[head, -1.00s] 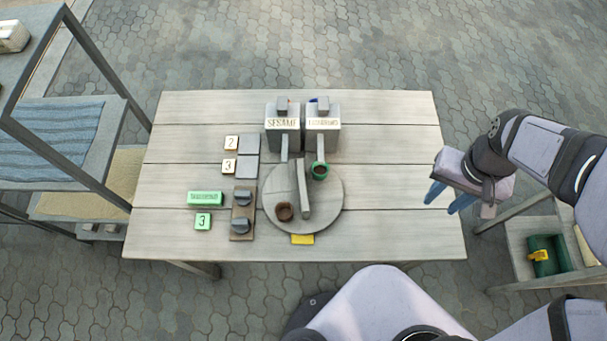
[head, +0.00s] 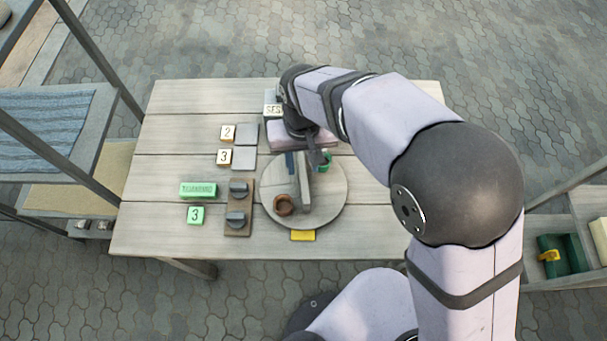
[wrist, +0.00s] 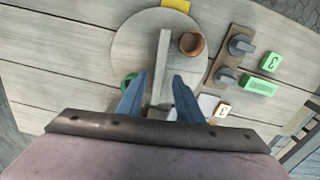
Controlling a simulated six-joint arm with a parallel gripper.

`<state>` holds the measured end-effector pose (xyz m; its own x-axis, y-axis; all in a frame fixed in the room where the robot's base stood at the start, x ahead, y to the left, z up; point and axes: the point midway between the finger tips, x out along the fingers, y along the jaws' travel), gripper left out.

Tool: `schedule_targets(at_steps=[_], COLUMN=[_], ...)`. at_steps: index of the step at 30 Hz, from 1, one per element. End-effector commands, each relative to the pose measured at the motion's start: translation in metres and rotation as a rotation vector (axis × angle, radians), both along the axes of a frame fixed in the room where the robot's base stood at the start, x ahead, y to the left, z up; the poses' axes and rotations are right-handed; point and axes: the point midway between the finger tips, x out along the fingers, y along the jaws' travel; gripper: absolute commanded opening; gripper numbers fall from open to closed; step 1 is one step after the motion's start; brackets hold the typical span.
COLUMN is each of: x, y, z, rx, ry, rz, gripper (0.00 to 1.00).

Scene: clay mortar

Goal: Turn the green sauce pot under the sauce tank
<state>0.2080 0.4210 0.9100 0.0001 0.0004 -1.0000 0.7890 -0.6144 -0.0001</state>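The round turntable (head: 335,205) lies on the table with an upright bar (head: 301,190) across its middle. The green sauce pot (head: 326,160) is on its far right part, partly hidden by my gripper; in the wrist view the green pot (wrist: 127,78) shows only as a sliver behind a finger. A brown pot (head: 284,204) stands at the near left. My gripper (head: 304,164) is open above the far end of the bar. In the wrist view my gripper (wrist: 158,78) has a finger on each side of the bar, contact unclear. The SESAME sauce tank (head: 272,109) is partly hidden; the other tank is covered.
Left of the turntable are a board with two knobs (head: 238,208), green blocks (head: 198,190), and numbered tiles (head: 227,133) beside grey plates (head: 246,133). A yellow tag (head: 303,235) lies at the turntable's near edge.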

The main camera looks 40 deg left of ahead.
Motion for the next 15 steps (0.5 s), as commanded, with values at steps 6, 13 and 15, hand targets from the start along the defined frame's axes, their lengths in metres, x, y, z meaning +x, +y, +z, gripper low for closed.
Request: schedule_targets(at_steps=[6,13,15], x=[0.0,0.0,0.0], y=[-0.002,-0.002,-0.002], z=[-0.022,-0.051,-0.058], rx=[-0.004,-0.004,-0.004], ry=[0.002,0.002,0.002], rz=[-0.001,-0.001,-0.001], gripper=[0.33,0.33,0.33])
